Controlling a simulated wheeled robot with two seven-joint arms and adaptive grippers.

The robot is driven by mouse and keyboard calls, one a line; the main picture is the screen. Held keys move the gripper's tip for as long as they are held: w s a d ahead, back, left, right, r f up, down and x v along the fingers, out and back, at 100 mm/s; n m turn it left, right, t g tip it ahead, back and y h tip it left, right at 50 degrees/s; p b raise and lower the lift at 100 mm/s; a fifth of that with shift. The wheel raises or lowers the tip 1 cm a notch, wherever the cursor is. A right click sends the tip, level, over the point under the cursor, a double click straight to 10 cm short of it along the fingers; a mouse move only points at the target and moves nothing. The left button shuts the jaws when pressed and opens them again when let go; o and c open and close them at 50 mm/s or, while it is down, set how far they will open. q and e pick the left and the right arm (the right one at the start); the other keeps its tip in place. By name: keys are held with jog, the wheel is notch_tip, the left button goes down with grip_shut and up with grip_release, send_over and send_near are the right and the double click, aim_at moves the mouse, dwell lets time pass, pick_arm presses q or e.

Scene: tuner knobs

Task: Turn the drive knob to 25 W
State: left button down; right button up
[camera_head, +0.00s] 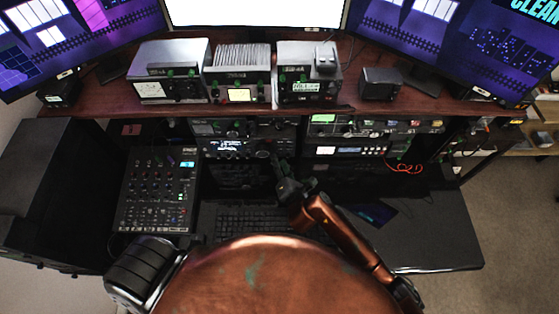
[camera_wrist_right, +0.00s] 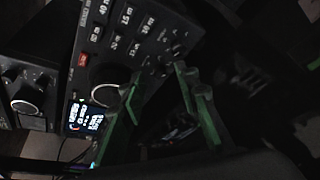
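My right gripper (camera_head: 279,165) reaches in front of the radios on the lower shelf. In the right wrist view its two green fingers (camera_wrist_right: 160,76) are spread apart with a gap between them. Beyond the fingertips is a dark radio panel (camera_wrist_right: 128,32) with lettered buttons, a large round knob (camera_wrist_right: 106,84) and a lit display (camera_wrist_right: 86,117). Small knobs (camera_wrist_right: 170,44) sit on the panel near the fingertips. I cannot read which is the drive knob, or tell whether a finger touches one. In the head view the lower radio (camera_head: 236,148) has a lit display. My left gripper is not visible.
Several radios (camera_head: 238,75) stand on the wooden upper shelf (camera_head: 380,106). A mixer (camera_head: 157,190) lies on the left and a keyboard (camera_head: 245,222) in the middle of the desk. The dark desktop (camera_head: 430,225) is mostly clear at right. Another unit with a large knob (camera_wrist_right: 27,100) shows in the wrist view.

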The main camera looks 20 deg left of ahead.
jog(key=shift+w+a+f, duration=0.15)
jog(key=shift+w+a, duration=0.3)
jog(key=shift+w, duration=0.1)
jog(key=shift+c, duration=0.5)
grip_shut()
